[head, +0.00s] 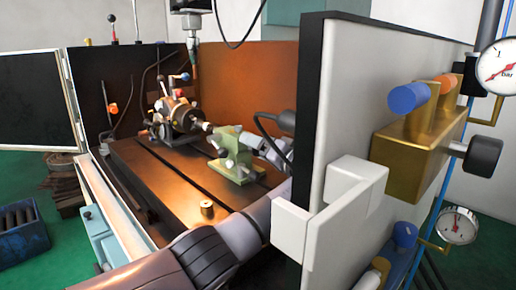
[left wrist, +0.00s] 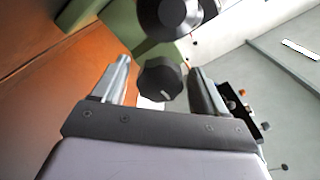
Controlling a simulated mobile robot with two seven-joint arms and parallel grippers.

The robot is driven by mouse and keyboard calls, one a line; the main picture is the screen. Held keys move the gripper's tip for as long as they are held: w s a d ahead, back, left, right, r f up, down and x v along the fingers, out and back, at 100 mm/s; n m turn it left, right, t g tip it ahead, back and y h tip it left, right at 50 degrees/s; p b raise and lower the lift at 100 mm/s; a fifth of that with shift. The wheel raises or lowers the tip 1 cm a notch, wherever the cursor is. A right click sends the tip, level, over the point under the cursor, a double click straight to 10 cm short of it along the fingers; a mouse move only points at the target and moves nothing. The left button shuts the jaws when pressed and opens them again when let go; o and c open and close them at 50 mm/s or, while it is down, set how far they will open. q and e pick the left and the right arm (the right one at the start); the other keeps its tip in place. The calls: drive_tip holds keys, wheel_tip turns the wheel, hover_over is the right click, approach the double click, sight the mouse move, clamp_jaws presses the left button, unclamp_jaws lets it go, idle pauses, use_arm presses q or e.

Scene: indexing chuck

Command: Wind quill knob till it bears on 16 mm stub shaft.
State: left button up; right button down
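The green tailstock (head: 233,155) stands on the dark slotted table, facing the indexing chuck (head: 182,114). A short stub (head: 207,127) shows between them; whether the tailstock point touches it is too small to tell. My left gripper (head: 262,146) is at the tailstock's right end, partly hidden by the panel. In the left wrist view, a dark faceted knob (left wrist: 160,79) with a white mark sits between the open fingers of the left gripper (left wrist: 158,66), with gaps at both sides. A larger black round part (left wrist: 174,12) on the green body lies beyond it. My right gripper is not in view.
A brass cylinder (head: 207,209) stands on the table's front part. A large white panel with a handle (head: 335,210) blocks the right side. Gauges (head: 498,67) and valves are mounted on it. An orange-brown wall (head: 250,80) closes the back. A blue bin (head: 22,233) sits on the floor.

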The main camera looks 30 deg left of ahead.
use_arm(q)
drive_tip(key=c, duration=0.9)
